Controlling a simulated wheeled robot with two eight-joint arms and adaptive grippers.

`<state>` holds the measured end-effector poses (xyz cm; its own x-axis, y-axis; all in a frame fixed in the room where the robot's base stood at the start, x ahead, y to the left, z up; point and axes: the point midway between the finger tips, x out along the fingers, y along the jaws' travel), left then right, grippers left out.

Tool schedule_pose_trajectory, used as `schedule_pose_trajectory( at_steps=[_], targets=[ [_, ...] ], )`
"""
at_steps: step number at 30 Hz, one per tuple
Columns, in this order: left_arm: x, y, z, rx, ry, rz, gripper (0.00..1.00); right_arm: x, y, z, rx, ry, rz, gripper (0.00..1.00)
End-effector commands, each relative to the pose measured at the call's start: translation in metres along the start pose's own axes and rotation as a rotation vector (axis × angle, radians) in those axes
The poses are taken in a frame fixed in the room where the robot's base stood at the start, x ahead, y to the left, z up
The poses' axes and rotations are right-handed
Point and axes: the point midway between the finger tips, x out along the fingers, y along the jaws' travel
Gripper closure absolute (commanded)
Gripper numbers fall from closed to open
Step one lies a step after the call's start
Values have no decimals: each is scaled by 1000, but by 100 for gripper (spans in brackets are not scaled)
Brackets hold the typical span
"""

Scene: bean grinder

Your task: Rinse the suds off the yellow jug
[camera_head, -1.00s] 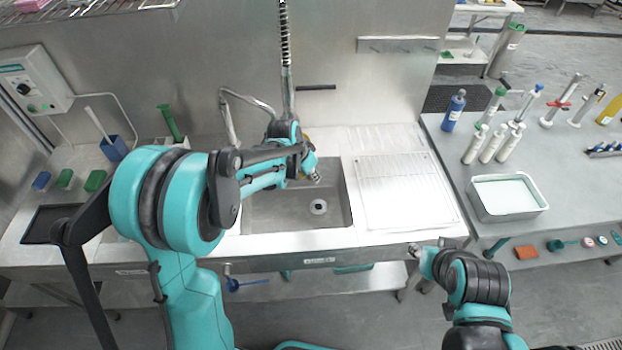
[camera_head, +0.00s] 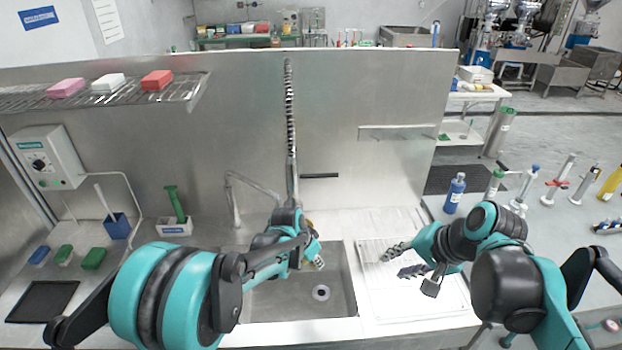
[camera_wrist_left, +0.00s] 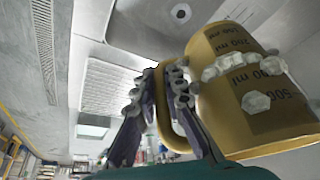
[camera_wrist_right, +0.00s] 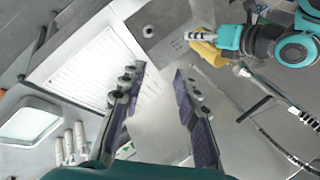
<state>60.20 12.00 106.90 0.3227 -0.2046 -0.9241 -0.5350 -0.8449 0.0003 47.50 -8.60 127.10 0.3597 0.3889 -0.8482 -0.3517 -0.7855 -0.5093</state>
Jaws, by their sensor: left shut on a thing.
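The yellow jug (camera_wrist_left: 235,95) is large in the left wrist view, with pale lumps of suds (camera_wrist_left: 240,65) on its marked side. My left gripper (camera_wrist_left: 165,80) is shut on its handle, over the sink. In the head view the left gripper (camera_head: 316,258) and arm hide most of the jug. The jug (camera_wrist_right: 208,52) also shows in the right wrist view, beside my left arm. My right gripper (camera_wrist_right: 158,78) is open and empty; in the head view it (camera_head: 398,262) is above the drainboard, right of the sink. The spring hose (camera_head: 291,120) hangs upright behind the left gripper.
The sink basin (camera_head: 340,295) has a drain in its floor. A bent tap (camera_head: 232,195) stands at its back left. The ribbed drainboard (camera_head: 385,305) is bare. A blue bottle (camera_head: 454,194) and other bottles stand on the right table. Brushes and blocks are at left.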

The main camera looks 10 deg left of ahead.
Motion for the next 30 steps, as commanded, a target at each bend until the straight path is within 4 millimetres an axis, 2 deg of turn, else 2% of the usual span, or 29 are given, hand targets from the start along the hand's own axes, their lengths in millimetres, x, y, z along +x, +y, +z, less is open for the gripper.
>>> schedule_pose_trajectory(
  at_steps=[1,6,15,24,30],
  targets=[
    [0,0,0,0,0,0,100,3,-18,-12,52,-39,-28,68],
    [0,0,0,0,0,0,100,13,-72,-41,233,-186,-116,68],
    [0,0,0,0,0,0,100,37,-151,-92,509,-476,-236,68],
    [0,0,0,0,0,0,100,66,-199,-133,723,-800,-305,68],
    [0,0,0,0,0,0,100,84,-211,-152,822,-1026,-321,68]
  ],
)
